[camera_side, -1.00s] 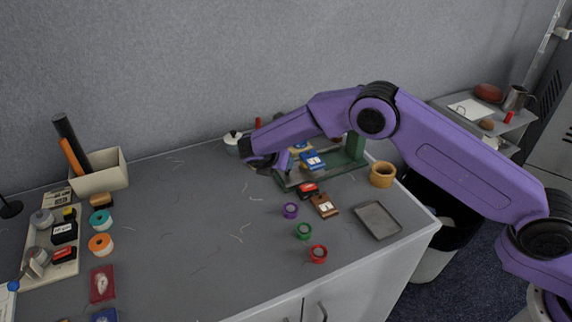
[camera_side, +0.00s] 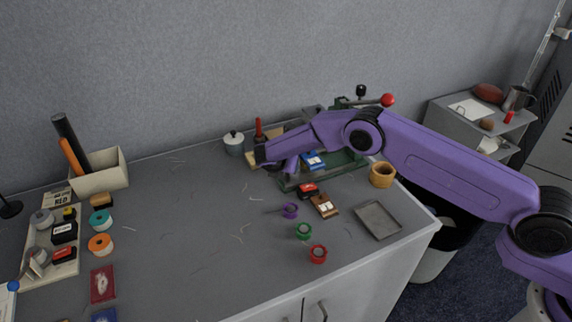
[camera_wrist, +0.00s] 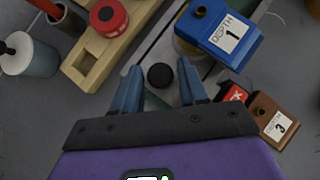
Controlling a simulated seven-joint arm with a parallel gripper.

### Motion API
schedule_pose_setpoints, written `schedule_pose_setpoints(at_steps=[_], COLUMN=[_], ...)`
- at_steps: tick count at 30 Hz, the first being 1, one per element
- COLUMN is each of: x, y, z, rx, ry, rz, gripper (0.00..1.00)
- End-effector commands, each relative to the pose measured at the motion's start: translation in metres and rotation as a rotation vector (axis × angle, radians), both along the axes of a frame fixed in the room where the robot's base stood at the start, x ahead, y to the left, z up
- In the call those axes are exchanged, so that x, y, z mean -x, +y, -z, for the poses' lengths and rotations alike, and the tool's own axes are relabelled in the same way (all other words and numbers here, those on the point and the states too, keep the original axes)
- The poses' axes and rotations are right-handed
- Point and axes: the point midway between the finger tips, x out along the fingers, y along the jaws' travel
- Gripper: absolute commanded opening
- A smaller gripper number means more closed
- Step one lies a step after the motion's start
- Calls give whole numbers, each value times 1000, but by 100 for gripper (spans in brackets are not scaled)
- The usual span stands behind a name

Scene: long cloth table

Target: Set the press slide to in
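The green press (camera_side: 340,172) stands at the back right of the table, and its lever with a red ball (camera_side: 387,100) shows above my arm. My gripper (camera_wrist: 162,72) is open, with one finger on each side of the knob and visible gaps between. In the side view my gripper (camera_side: 283,164) is low at the press's left end and hides the knob and much of the slide.
A blue block marked 1 (camera_wrist: 222,34) stands on the press, close to my right finger. A red-and-black piece (camera_wrist: 236,94) and a brown block marked 3 (camera_wrist: 272,120) lie nearby. A wooden holder (camera_wrist: 100,45) lies left. The table's middle (camera_side: 200,220) is mostly clear.

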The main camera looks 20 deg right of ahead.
Motion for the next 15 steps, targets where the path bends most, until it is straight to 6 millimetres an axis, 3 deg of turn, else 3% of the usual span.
schedule_pose_setpoints(at_steps=[1,3,4,10,15], x=[0,0,0,0,0], y=[0,0,0,-5,-29], z=[0,0,0,0,-1], rx=[0,0,0,1,3], ry=[0,0,0,0,1], rz=[0,0,0,2,3], gripper=[25,2,0,0,0])
